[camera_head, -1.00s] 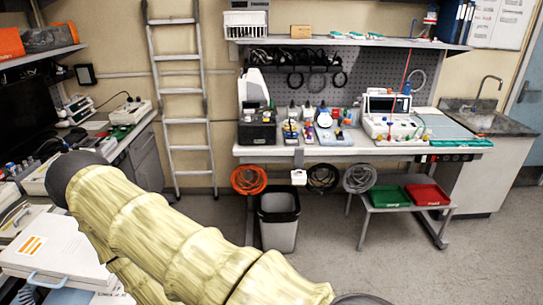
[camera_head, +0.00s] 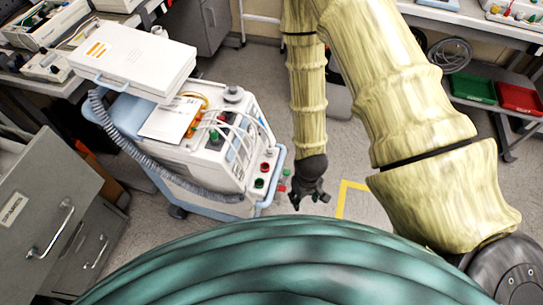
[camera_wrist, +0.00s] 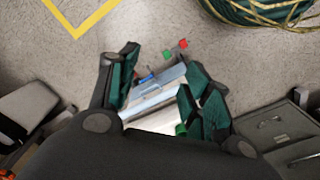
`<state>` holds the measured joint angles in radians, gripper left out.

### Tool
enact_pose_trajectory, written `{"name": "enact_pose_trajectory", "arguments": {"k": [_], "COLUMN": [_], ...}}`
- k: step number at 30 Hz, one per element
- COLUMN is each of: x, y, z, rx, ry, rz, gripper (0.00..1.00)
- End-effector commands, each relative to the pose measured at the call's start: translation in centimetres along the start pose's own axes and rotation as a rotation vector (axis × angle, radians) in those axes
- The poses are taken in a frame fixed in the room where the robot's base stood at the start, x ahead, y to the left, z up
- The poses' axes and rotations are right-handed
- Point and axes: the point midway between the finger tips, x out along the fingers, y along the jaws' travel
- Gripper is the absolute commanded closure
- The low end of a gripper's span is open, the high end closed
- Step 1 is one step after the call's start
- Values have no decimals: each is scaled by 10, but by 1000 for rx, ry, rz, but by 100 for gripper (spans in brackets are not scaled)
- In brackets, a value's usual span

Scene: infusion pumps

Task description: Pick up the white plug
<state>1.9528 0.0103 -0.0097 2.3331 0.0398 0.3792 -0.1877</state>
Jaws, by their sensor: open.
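I cannot pick out the white plug for certain in any view. White cables (camera_head: 232,118) run into the top and front of a white machine on a cart (camera_head: 180,190), and their ends are too small to tell apart. My gripper (camera_head: 311,198) hangs pointing down just right of the cart, above the floor. Its fingers are apart and nothing is between them in the head view. In the wrist view, my gripper (camera_wrist: 162,72) has green-padded fingers spread, with the cart's pale side and small red and green parts showing beyond them.
A grey drawer cabinet (camera_head: 40,215) stands at the left. A white case (camera_head: 135,58) lies atop the cart, and a grey corrugated hose (camera_head: 130,150) loops along its side. Green (camera_head: 473,89) and red (camera_head: 519,98) trays sit at the right. Floor with yellow tape (camera_head: 342,195) is clear.

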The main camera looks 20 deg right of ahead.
Motion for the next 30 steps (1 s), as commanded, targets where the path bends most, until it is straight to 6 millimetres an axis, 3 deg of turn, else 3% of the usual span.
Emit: {"name": "enact_pose_trajectory", "arguments": {"k": [1,7,18,24,30], "x": [15,18,-10,-40,-66], "y": [3,9,13,10,6], "z": [-21,-83,-185,-224,-243], "rx": [-22,-114,-285,-371,-428], "ry": [8,6,7,9,10], "rz": [5,12,8,-4,-13], "gripper": [51,51,51,51,51]}}
